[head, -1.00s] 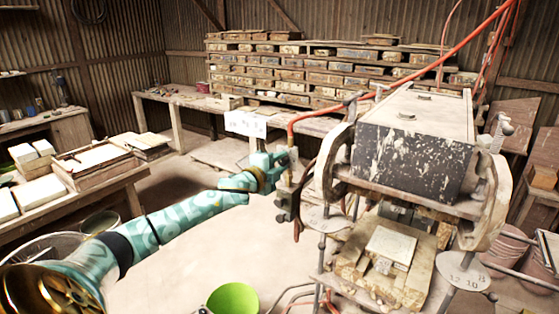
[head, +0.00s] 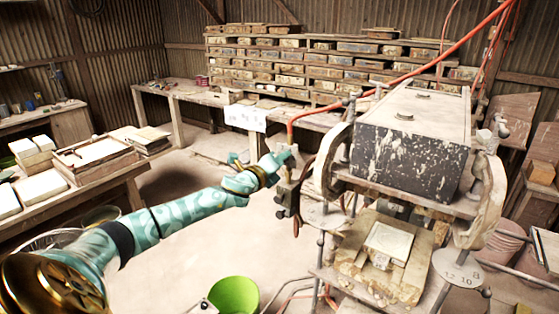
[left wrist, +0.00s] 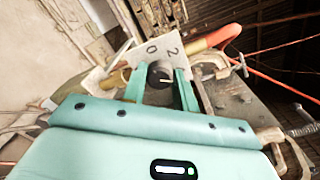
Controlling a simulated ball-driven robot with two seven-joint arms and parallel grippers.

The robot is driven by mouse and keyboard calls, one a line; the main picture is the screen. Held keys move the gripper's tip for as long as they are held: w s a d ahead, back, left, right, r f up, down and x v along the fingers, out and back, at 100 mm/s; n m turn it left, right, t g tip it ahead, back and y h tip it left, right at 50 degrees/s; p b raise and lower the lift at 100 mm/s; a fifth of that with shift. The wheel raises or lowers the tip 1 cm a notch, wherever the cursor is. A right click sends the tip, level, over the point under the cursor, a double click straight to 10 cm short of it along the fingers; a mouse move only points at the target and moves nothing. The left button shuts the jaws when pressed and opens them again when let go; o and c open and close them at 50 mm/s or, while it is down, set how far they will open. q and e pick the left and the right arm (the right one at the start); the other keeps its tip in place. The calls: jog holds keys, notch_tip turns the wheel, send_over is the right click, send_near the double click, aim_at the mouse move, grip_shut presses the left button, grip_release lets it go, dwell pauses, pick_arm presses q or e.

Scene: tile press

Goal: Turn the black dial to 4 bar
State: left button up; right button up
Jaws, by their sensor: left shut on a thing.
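The black dial (left wrist: 159,75) shows in the left wrist view between the two teal fingers of my left gripper (left wrist: 160,82). The fingers are closed on its sides. A light line on the dial's face points to the right in that view. Behind it, a pale plate (left wrist: 166,47) carries the numbers 0 and 2; other marks are hidden or too small to read. The dial is hidden there. My right gripper is out of view.
The press (head: 412,145), with its dark speckled box, stands right of my left gripper. An orange hose (head: 345,104) runs over the pipework. A lime green bucket (head: 236,296) is on the floor below my left arm. A tile bench (head: 85,175) stands at the left.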

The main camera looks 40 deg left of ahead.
pick_arm(q)
jog(key=shift+f, duration=0.25)
dwell(0.3)
jog(key=o, duration=1)
jog(key=shift+r, duration=0.1)
jog(key=shift+c, duration=0.2)
jog(key=shift+s, duration=0.1)
jog(key=s+d+b, duration=0.1)
jog(key=s+d, duration=0.1)
jog(key=s, duration=1.4)
jog(key=shift+r, duration=0.25)
